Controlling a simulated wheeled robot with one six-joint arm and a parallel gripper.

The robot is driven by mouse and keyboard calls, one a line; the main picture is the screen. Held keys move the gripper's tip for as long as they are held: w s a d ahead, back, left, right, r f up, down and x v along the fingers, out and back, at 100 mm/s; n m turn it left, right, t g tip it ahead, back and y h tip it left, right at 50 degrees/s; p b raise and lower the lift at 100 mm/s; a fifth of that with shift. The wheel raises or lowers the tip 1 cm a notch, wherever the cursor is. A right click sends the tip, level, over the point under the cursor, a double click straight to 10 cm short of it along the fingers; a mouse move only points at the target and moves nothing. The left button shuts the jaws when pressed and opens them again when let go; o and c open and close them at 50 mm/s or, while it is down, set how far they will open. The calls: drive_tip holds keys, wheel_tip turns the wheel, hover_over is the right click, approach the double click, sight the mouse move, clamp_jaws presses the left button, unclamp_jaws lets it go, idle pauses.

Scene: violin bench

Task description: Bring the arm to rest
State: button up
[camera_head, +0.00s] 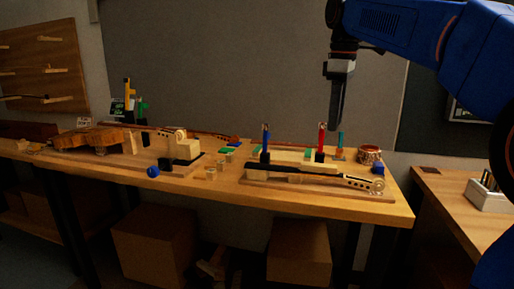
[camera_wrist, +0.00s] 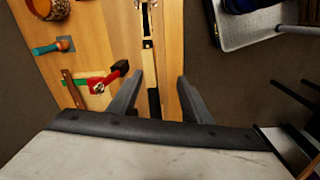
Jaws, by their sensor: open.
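My arm (camera_head: 410,28) reaches in from the upper right of the head view. My gripper (camera_head: 335,127) points down above the right part of the workbench (camera_head: 225,196). In the wrist view my gripper (camera_wrist: 160,76) has its two dark fingers spread apart, with nothing held between them. Below and between the fingers lie the bench edge and a pale and black violin neck (camera_wrist: 154,100), apart from the fingers. The head view shows this neck (camera_head: 340,180) lying in a holder near the bench's front right.
Red-handled (camera_head: 321,138) and blue-handled (camera_head: 265,140) tools stand upright near the gripper. A patterned round pot (camera_head: 369,154) stands at the back right. A violin body (camera_head: 90,139) lies at the left.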

drive_tip(key=s+d+f+m+t, duration=0.2)
drive_tip(key=s+f+m, duration=0.4)
drive_tip(key=s+f, duration=0.8)
drive_tip(key=s+d+f+m+t, duration=0.2)
drive_tip(key=s+f+m, duration=0.3)
drive_tip(key=s+f, duration=0.9)
wheel_tip(320, 180, down, 6)
drive_tip(key=shift+s+d+f+m, duration=0.1)
drive_tip(key=shift+s+d+m, duration=0.1)
drive_tip(key=shift+d+m, duration=0.35)
